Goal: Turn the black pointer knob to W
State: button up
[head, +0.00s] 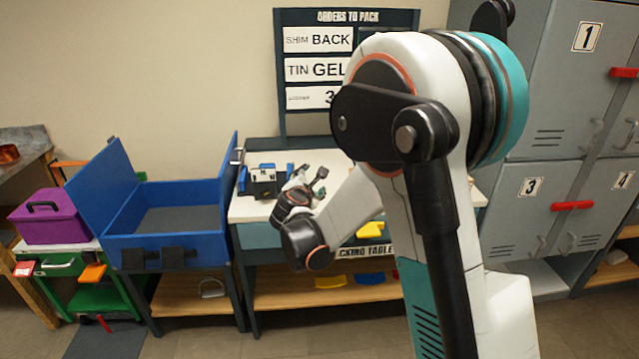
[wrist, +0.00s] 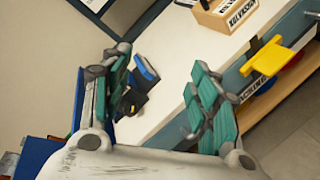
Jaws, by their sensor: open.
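I cannot clearly make out the black pointer knob or its W mark in either view. A small black, white and blue device (head: 264,181) stands on the left part of the packing table (head: 250,208). My gripper (head: 312,184) is above the table, just right of this device. In the wrist view my gripper (wrist: 163,75) has its two teal-padded fingers spread wide with nothing held. A black and blue object (wrist: 138,88) shows beyond the left finger, partly hidden by it; no pointer or letter can be read on it.
A blue open-lidded box (head: 180,200) stands left of the table, with a purple case (head: 53,216) farther left. Grey lockers (head: 560,130) stand at right. An order board (head: 318,70) rises behind the table. A wooden block with labels (wrist: 228,14) sits on the tabletop.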

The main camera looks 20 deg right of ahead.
jog(key=shift+s+d+r+m+g, duration=0.3)
jog(key=shift+s+d+r+m, duration=0.3)
jog(key=shift+s, duration=0.2)
jog(key=s+d+r+m+g+y, duration=0.1)
jog(key=s+r+m+g, duration=0.15)
jog(key=s+m, duration=0.45)
jog(key=s+d+r+m+g+y, duration=0.1)
jog(key=s+r+m, duration=0.25)
jog(key=s, duration=0.75)
jog(key=s+a+f+m+g+y, duration=0.1)
jog(key=s+a+m+y, duration=0.1)
jog(key=s, duration=0.8)
jog(key=s+a+f+m+g+y, duration=0.1)
jog(key=s+a+f+m+y, duration=0.1)
jog(key=s+m, duration=0.4)
jog(key=s+a, duration=0.1)
jog(key=s, duration=0.4)
jog(key=shift+a+m, duration=0.35)
jog(key=shift+a, duration=0.05)
